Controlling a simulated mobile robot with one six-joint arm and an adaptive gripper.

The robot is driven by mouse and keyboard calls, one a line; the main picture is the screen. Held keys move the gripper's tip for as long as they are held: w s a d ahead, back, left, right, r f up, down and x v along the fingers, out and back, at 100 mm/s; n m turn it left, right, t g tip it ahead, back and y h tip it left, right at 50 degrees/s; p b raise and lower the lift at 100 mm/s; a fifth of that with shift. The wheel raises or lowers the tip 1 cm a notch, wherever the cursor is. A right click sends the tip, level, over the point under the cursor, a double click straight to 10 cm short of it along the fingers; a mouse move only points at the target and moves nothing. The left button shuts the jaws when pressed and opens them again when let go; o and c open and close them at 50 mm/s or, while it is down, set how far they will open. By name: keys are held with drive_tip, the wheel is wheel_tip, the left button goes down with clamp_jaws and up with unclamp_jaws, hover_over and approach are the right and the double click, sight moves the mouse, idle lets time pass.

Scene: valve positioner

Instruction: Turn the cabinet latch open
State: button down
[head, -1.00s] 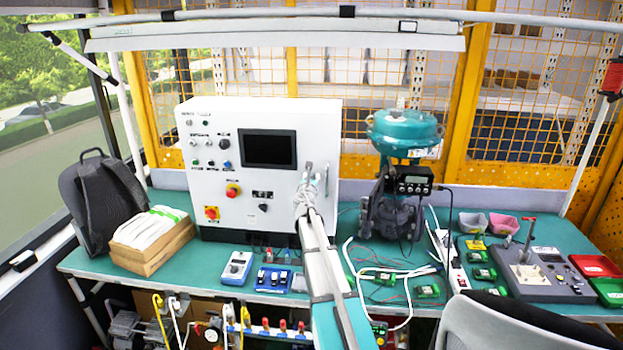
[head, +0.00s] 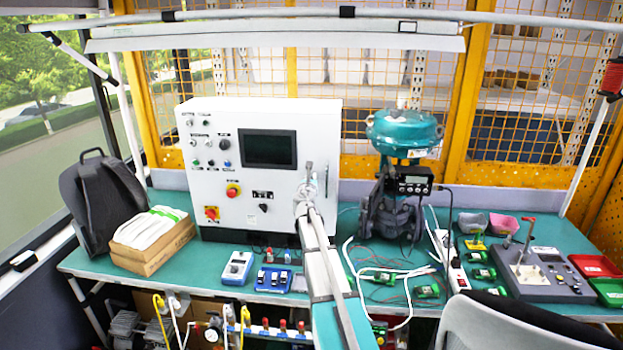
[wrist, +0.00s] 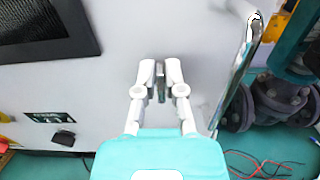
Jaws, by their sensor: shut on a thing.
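The white control cabinet (head: 300,120) stands on the left half of the green bench. The latch (wrist: 161,82) is a small dark metal piece on the cabinet's white front. In the wrist view it shows between my fingertips, partly hidden by them. My gripper (wrist: 160,76) is shut on the latch, with one finger on each side.
A chrome handle (wrist: 236,75) runs along the cabinet's edge, right of my gripper. The screen (wrist: 42,30) is up and to the left. The teal valve (head: 403,130) stands right of the cabinet. White cables and small green modules (head: 427,291) lie on the bench near my arm.

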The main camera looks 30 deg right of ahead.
drive_tip(key=shift+d+m, duration=0.1)
drive_tip(key=shift+m, duration=0.3)
drive_tip(key=shift+s+d+f+m+b, duration=0.1)
drive_tip(key=shift+d+f+m+b, duration=0.15)
drive_tip(key=shift+m, duration=2.6)
drive_tip(key=shift+d+f+m+b, duration=0.15)
drive_tip(key=shift+f+m+b, duration=0.1)
drive_tip(key=shift+m, duration=2.65)
drive_tip(key=shift+s+d+f+m+b, duration=0.1)
drive_tip(key=shift+d+f+m+b, duration=0.15)
drive_tip(key=shift+m, duration=2.6)
drive_tip(key=shift+w, duration=0.1)
drive_tip(key=c, duration=0.9)
unclamp_jaws()
drive_tip(key=shift+r, duration=0.15)
drive_tip(key=shift+c, duration=0.2)
drive_tip(key=shift+o, duration=1)
drive_tip(key=shift+f, duration=0.2)
